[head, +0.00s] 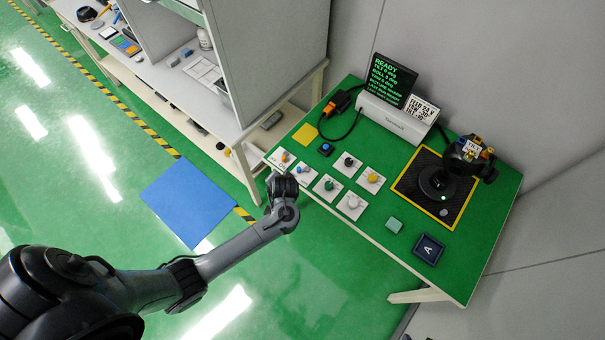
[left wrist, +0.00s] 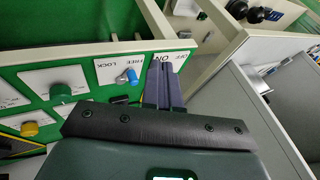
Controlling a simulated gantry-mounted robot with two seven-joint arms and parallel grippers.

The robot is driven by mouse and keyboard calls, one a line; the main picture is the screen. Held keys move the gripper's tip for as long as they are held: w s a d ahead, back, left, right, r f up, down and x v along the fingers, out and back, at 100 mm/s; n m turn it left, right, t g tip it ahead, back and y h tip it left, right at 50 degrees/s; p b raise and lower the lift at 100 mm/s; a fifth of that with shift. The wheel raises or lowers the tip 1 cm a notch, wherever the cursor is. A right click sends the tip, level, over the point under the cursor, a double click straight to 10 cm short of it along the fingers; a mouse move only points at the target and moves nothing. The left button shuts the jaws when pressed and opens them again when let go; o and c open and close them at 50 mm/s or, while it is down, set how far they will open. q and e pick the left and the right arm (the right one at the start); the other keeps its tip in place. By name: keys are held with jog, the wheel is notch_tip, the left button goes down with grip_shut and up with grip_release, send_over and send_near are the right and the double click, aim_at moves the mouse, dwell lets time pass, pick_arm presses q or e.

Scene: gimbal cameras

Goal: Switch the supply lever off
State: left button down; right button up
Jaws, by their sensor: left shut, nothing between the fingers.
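The supply lever's white plate (head: 279,160), marked OFF and ON, lies at the near left corner of the green bench top. A small orange lever (head: 286,156) shows on it in the head view. In the left wrist view the ON/OFF plate (left wrist: 166,57) is partly hidden behind my fingers, and I cannot make out the lever's position. My left gripper (head: 281,178) is at the bench's front edge beside this plate. Its fingers (left wrist: 164,80) are shut and empty, over the plate in the wrist view; contact cannot be told.
The adjacent LOCK/FREE plate has a blue lever (left wrist: 132,75). Further plates carry a green knob (head: 328,185), a yellow knob (head: 372,178) and others. A gimbal device (head: 437,184) stands on a black mat. A screen (head: 390,80) reads READY. A grey cabinet (head: 265,60) stands left.

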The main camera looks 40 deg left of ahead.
pick_arm(q)
jog(key=w+r+t+b, duration=0.1)
jog(key=w+r, duration=0.1)
jog(key=w, duration=0.3)
jog(key=shift+w+r, duration=0.2)
jog(key=shift+w, duration=0.05)
pick_arm(e)
jog(key=shift+a+f, duration=0.25)
jog(key=shift+f, duration=0.35)
jog(key=shift+a+f, duration=0.2)
jog(key=shift+f, duration=0.4)
pick_arm(q)
jog(key=shift+a+f+b, duration=0.1)
jog(key=shift+b, duration=0.2)
jog(key=b+x, duration=0.3)
jog(key=x, duration=0.5)
jog(key=shift+w+f, duration=0.1)
jog(key=shift+f, duration=0.1)
jog(key=shift+w+a+f, duration=0.3)
jog(key=shift+a+f, duration=0.05)
jog(key=shift+f, duration=0.2)
pick_arm(e)
jog(key=shift+s+d+f, duration=0.1)
jog(key=shift+f, duration=1.7)
jog(key=shift+r, duration=0.1)
pick_arm(q)
jog(key=shift+s+a, duration=0.15)
pick_arm(e)
jog(key=shift+r, duration=0.2)
